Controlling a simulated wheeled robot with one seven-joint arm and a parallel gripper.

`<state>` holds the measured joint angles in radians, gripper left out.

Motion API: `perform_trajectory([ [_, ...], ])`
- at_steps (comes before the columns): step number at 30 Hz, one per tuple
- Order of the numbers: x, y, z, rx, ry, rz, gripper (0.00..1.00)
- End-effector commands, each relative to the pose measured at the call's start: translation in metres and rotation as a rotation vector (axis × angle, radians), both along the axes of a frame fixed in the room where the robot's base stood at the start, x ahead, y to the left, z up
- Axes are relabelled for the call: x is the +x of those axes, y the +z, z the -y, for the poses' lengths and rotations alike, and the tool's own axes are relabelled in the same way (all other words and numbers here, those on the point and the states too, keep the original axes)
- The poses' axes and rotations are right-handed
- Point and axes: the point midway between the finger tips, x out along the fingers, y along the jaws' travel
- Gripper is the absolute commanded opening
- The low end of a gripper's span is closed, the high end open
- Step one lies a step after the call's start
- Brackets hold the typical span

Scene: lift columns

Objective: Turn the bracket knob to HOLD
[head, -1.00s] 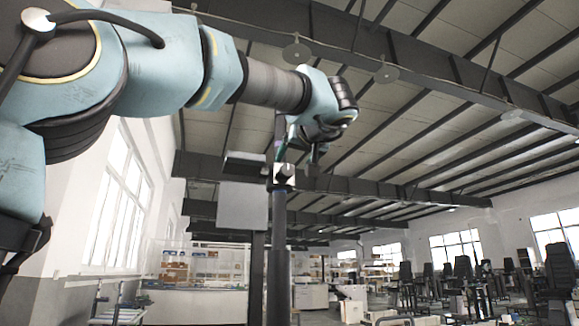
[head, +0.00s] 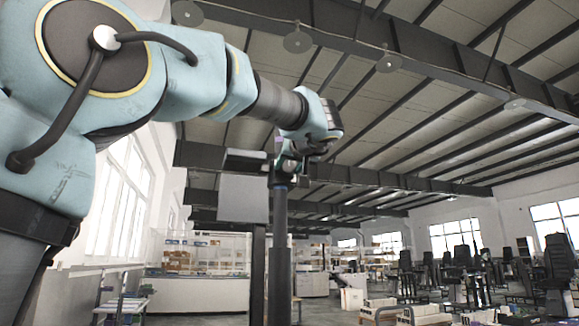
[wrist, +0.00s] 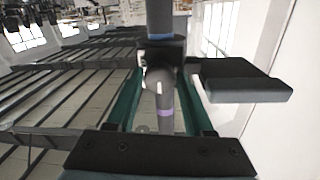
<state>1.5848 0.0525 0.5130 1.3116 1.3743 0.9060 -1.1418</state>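The dark lift column (head: 279,250) stands upright in the middle of the head view, and its lower part shows at the top of the wrist view (wrist: 160,15). The bracket (wrist: 176,50) is a dark block on the column. The grey rounded knob (wrist: 157,82) sits in front of it with a small pale mark on it. My gripper (wrist: 160,100) is open, with one green finger on each side of the knob and a visible gap at both sides. In the head view my gripper (head: 288,165) covers the bracket and hides the knob. I cannot read any HOLD label.
A dark box-like arm (wrist: 240,80) sticks out beside the bracket, close to my gripper. A grey panel (head: 242,198) hangs left of the column. Shelves (head: 200,255) and chairs (head: 465,265) stand far behind.

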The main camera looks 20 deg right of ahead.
Motion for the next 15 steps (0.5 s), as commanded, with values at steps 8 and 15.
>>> perform_trajectory([
  [8, -0.0001, 0.0001, 0.0, 0.0, 0.0, 0.0, 0.19],
  [15, -0.0002, 0.0003, 0.0, 0.0, 0.0, 0.0, 0.0],
])
